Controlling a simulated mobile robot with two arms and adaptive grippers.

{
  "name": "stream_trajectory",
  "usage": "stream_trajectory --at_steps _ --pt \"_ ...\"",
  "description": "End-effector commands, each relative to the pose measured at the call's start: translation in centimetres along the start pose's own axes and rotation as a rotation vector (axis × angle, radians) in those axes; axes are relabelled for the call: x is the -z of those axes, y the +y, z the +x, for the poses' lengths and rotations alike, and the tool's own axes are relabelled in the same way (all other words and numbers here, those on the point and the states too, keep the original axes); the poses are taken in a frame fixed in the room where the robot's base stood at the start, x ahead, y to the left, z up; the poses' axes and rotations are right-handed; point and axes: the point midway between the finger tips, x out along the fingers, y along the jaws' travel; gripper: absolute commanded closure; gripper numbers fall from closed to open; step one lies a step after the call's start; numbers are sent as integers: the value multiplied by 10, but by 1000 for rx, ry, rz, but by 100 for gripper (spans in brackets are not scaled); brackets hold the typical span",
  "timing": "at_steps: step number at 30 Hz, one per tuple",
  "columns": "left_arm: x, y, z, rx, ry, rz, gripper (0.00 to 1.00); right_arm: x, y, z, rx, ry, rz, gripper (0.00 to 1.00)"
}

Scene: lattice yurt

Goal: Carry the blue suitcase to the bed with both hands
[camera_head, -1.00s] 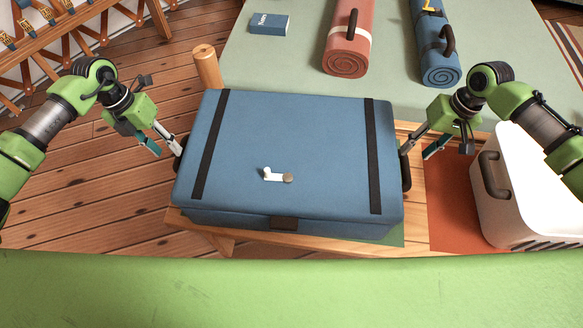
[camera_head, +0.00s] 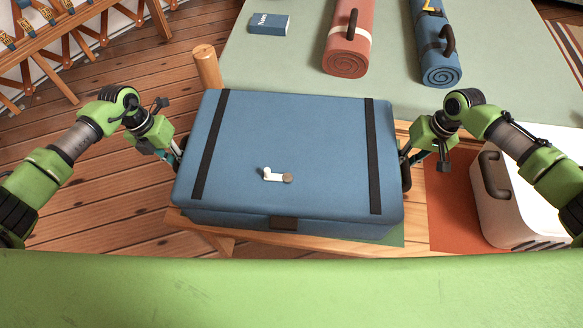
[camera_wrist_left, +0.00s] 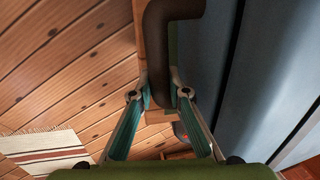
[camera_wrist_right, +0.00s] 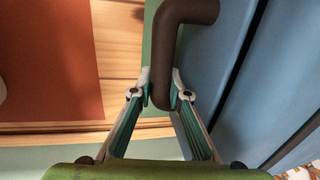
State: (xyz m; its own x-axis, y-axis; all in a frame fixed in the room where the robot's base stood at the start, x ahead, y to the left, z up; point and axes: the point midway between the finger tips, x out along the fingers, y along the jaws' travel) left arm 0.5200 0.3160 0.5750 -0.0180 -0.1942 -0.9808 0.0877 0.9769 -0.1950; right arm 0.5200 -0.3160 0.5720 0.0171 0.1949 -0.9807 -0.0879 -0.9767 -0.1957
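The blue suitcase (camera_head: 285,165) lies flat on a wooden bench (camera_head: 250,240), with two black straps across its lid and a dark handle at each end. My left gripper (camera_head: 176,152) is at the left-end handle; in the left wrist view its fingers are closed on the handle (camera_wrist_left: 172,40). My right gripper (camera_head: 405,160) is at the right-end handle; in the right wrist view its fingers are closed on that handle (camera_wrist_right: 165,50). A large pale green surface (camera_head: 290,70) lies behind the suitcase; I cannot tell whether it is the bed.
A small white and tan item (camera_head: 276,176) lies on the lid. A red roll (camera_head: 347,45), a blue roll (camera_head: 438,55) and a blue box (camera_head: 269,23) lie on the green surface. A white case (camera_head: 510,205) stands close on the right. Plank floor (camera_head: 110,190) is open on the left.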

Motion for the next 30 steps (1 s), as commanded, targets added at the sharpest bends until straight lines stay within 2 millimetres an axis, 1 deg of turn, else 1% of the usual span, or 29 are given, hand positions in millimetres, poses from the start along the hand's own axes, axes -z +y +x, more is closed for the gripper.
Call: stream_trajectory --at_steps 9,10,17,23,30 --pt "0 0 0 0 -1 0 100 0 1 0 -1 0 1 100" --pt "-2 -1 -3 2 -6 0 100 2 0 -3 1 5 1 100" --pt "-2 -1 -6 2 -5 0 100 2 -1 -6 1 4 1 100" --pt "-2 -3 -16 1 -5 0 100 2 -2 -16 0 4 1 100" --pt "-2 -6 -34 1 -6 -1 100 2 -6 -34 0 4 1 100"
